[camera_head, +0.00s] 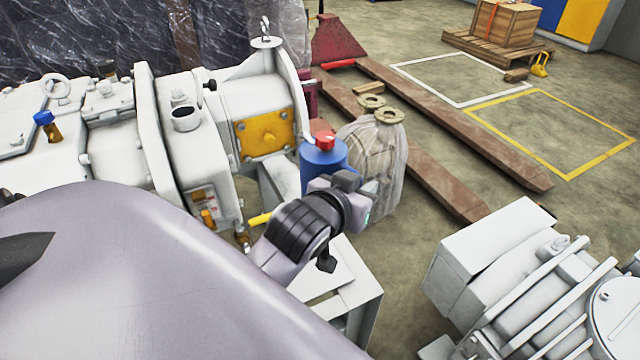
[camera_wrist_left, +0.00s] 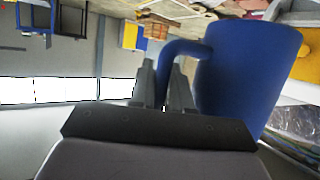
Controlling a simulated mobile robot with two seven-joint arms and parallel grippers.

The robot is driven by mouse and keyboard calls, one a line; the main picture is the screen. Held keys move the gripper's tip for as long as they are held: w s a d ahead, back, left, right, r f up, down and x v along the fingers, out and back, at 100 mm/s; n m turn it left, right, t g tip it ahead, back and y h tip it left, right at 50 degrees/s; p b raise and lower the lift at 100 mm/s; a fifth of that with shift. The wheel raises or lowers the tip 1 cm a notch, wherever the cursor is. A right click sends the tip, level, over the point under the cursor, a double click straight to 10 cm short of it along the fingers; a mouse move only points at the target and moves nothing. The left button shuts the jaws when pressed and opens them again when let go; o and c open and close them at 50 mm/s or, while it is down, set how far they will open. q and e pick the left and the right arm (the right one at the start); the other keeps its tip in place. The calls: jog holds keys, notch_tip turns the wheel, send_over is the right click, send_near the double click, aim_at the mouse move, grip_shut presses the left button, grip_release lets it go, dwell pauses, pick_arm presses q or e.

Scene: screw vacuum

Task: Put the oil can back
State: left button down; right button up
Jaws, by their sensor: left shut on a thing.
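The oil can (camera_head: 318,165) is blue with a red cap and stands out beyond my left gripper in the head view. It looks upright there. My left gripper (camera_head: 350,190) is at its right side. In the left wrist view the blue oil can (camera_wrist_left: 245,75) fills the upper right, and its curved handle runs between the two fingers of my left gripper (camera_wrist_left: 165,85). The gripper is shut on that handle. The can's underside is hidden behind my wrist in the head view. My right gripper does not show.
A white screw vacuum pump (camera_head: 190,130) with a yellow plate stands left of the can. A grey machine (camera_head: 540,280) stands at lower right. A rusty pallet jack (camera_head: 450,130) lies behind. Open floor is at right.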

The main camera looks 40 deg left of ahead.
pick_arm(q)
jog(key=shift+n+y, duration=0.4)
jog(key=f+b, duration=0.4)
jog(key=f, duration=0.4)
jog(key=w+a+f+b, duration=0.1)
jog(key=f+b, duration=0.4)
jog(key=f, duration=0.4)
jog(key=f+b, duration=0.4)
jog(key=f, duration=0.4)
jog(key=shift+w+a+f, duration=0.15)
jog(key=shift+a+f, duration=0.15)
jog(key=shift+f, duration=0.05)
jog(key=shift+r, duration=0.1)
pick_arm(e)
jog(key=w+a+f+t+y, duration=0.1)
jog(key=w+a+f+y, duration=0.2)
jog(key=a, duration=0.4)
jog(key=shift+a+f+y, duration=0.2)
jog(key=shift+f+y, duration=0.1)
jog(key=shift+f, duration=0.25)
pick_arm(q)
jog(key=c, duration=1.1)
grip_release()
jog(key=shift+f, duration=0.25)
